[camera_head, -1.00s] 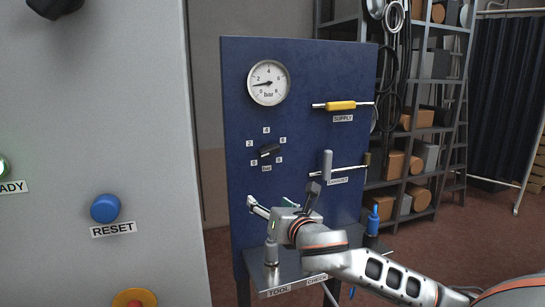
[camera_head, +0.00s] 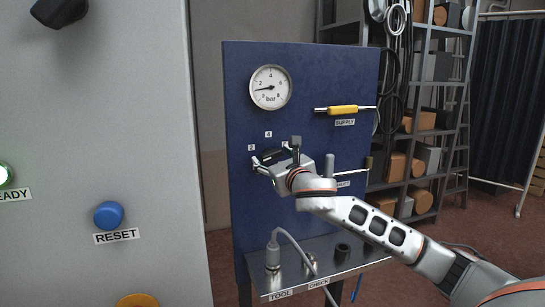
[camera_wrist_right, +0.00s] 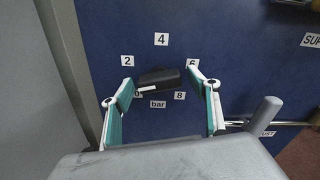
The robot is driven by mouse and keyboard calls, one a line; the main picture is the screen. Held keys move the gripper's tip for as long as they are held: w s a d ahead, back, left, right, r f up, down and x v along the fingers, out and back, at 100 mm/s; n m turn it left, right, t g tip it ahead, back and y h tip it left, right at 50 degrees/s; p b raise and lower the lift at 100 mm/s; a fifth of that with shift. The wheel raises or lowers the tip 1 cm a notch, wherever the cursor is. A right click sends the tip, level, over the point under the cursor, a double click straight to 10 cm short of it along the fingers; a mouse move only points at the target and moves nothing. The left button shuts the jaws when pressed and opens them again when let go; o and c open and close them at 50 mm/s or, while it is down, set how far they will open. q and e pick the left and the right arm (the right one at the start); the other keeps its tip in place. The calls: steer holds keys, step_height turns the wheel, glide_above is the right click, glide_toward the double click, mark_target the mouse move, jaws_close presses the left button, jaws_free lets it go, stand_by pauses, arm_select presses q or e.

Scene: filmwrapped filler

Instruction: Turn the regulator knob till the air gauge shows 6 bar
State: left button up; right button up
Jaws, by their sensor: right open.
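The round white air gauge (camera_head: 270,87) is at the upper left of the blue panel. Its needle points left, a little below the 2 mark. The black regulator knob (camera_wrist_right: 160,78) is below the gauge, ringed by labels 0, 2, 4, 6 and 8. My right gripper (camera_head: 270,158) is in front of the knob and hides part of it in the head view. In the right wrist view its two fingers (camera_wrist_right: 160,84) stand open, one on each side of the knob, with gaps visible. My left gripper is not in view.
A yellow supply handle (camera_head: 342,110) and a grey lever (camera_head: 329,166) stick out at the panel's right. A metal shelf (camera_head: 325,252) below holds fittings and a hose. A grey cabinet (camera_head: 110,130) with a blue reset button (camera_head: 108,215) stands left.

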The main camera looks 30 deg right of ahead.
steer(key=shift+w, duration=0.2)
steer(key=c, duration=1.1)
